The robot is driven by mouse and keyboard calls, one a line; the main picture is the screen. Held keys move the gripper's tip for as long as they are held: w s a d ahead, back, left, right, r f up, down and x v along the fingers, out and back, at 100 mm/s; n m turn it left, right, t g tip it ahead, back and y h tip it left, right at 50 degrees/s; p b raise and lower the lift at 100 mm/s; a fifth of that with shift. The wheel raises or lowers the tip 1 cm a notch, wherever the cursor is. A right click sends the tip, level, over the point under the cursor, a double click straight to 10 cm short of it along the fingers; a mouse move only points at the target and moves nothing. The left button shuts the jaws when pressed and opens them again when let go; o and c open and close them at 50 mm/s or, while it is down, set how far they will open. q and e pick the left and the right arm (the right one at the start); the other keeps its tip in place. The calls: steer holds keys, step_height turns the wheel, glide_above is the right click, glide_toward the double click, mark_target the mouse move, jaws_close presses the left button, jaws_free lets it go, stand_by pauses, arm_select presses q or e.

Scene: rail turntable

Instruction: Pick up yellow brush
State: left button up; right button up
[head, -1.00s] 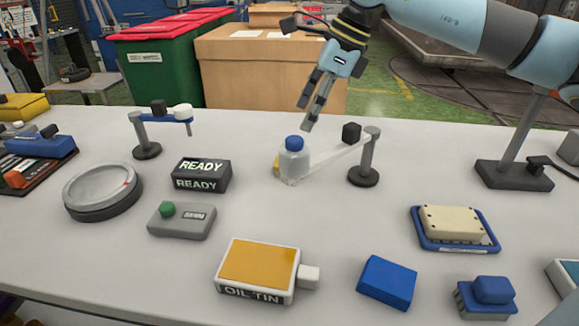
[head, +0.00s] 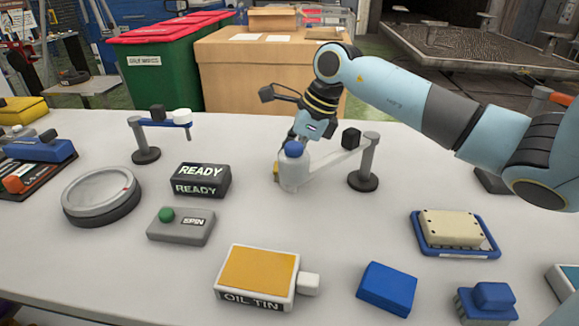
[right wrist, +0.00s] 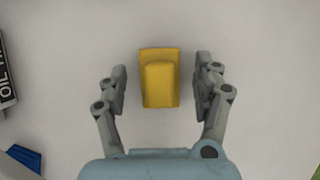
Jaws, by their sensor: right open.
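The yellow brush (right wrist: 160,80) lies on the grey table in the right wrist view, between the two fingers of my right gripper (right wrist: 160,85), with a gap on each side. The fingers are open and touch nothing. My left gripper is not in view.
A post with a pale arm and black block (head: 363,165) stands right of the bottle. A READY sign (head: 200,180), SPIN button box (head: 181,226), round dish (head: 101,195), oil tin (head: 257,277), blue block (head: 387,287) and blue tray (head: 455,250) surround it.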

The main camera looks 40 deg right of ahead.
steer(key=c, duration=1.3)
steer(key=shift+o, duration=0.2)
steer(key=shift+r, duration=0.1)
